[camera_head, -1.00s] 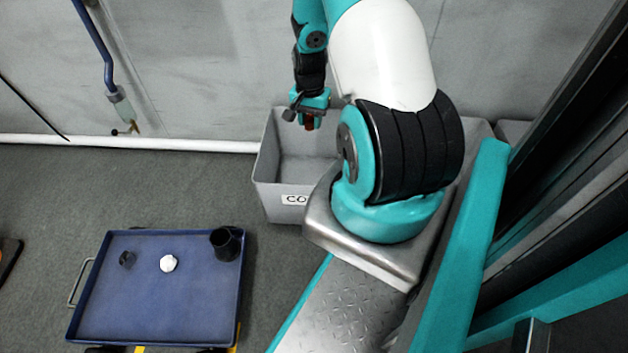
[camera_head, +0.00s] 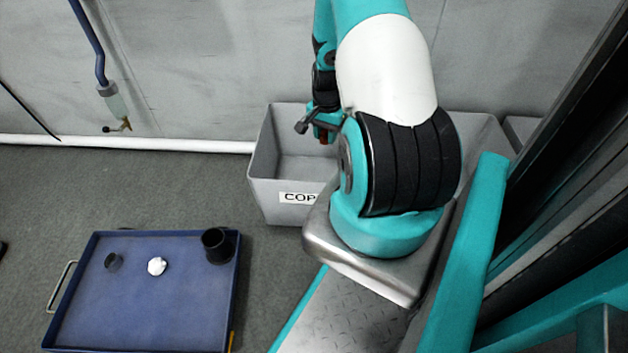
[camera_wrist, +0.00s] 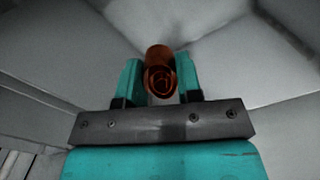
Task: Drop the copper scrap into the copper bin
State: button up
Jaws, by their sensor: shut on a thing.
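The copper scrap is a rolled piece of copper foil (camera_wrist: 160,72), held between the two teal fingers of my gripper (camera_wrist: 160,84) in the wrist view. In the head view my gripper (camera_head: 324,134) is over the grey copper bin (camera_head: 268,185), near its back and partly behind my arm. Only a small brown-red bit of the scrap shows there. The bin's label reads "COP", the rest hidden by my arm. The grey surfaces around the scrap in the wrist view look like bin walls, but how deep the gripper is cannot be told.
A blue tray (camera_head: 150,310) on the left holds a black cup (camera_head: 217,246), a white lump (camera_head: 157,266) and a small dark piece (camera_head: 113,261). A blue pipe with a tap (camera_head: 112,100) hangs by the wall. Another grey bin (camera_head: 487,135) is partly visible at right.

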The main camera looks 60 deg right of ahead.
jog(key=o, duration=1)
jog(key=shift+r, duration=0.1)
notch_tip(320, 180, up, 17)
jog(key=p, duration=0.8)
jog(key=shift+r+p, duration=0.15)
jog(key=shift+p, duration=0.2)
